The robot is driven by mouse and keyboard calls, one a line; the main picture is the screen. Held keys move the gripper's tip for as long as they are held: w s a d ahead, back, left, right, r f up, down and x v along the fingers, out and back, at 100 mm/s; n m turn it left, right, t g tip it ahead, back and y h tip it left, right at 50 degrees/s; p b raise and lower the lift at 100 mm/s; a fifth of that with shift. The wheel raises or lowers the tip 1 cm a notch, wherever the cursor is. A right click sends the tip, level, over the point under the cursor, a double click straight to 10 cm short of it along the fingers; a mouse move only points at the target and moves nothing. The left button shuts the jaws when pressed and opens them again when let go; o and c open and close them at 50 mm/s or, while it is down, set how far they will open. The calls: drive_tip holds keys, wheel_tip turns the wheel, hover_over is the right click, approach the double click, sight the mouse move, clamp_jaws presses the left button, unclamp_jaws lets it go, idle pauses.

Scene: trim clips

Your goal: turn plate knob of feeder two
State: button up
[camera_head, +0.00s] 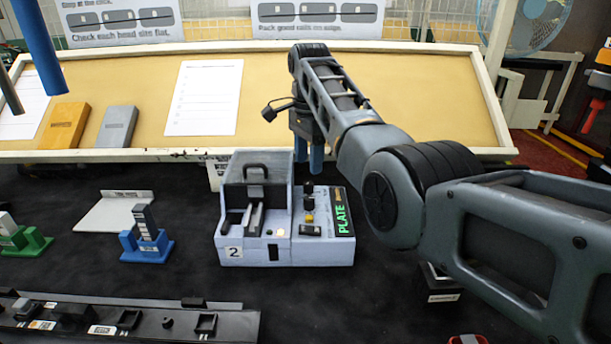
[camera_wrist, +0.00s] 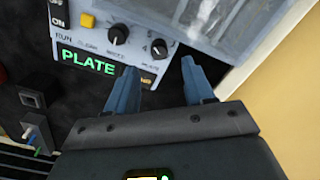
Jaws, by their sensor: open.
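Feeder two (camera_head: 229,249) is a pale blue-grey box marked "2", with a dark knob (camera_head: 308,189) on its right-hand panel and a green PLATE display (camera_head: 341,219). In the wrist view the panel shows a numbered black knob (camera_wrist: 158,48), its pointer tilted, and another black knob (camera_wrist: 117,34) to its left. The small words around them are hard to read. The PLATE display also shows (camera_wrist: 88,61). My gripper (camera_wrist: 158,67) is open, with blue fingers apart and nothing held. Its tips appear just below the numbered knob; contact cannot be told.
A blue stand (camera_head: 147,247) and green stand (camera_head: 22,241) are left of the feeder. A black rail (camera_head: 120,318) lies in front. Behind is a tan board (camera_head: 400,100) with a raised pale edge. Dark mat beside the feeder is partly clear.

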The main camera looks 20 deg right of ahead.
sight(308, 182)
wheel_tip(308, 182, down, 7)
drive_tip(key=shift+r+p, duration=0.2)
drive_tip(key=shift+p, duration=0.1)
drive_tip(key=shift+c, duration=0.4)
clamp_jaws()
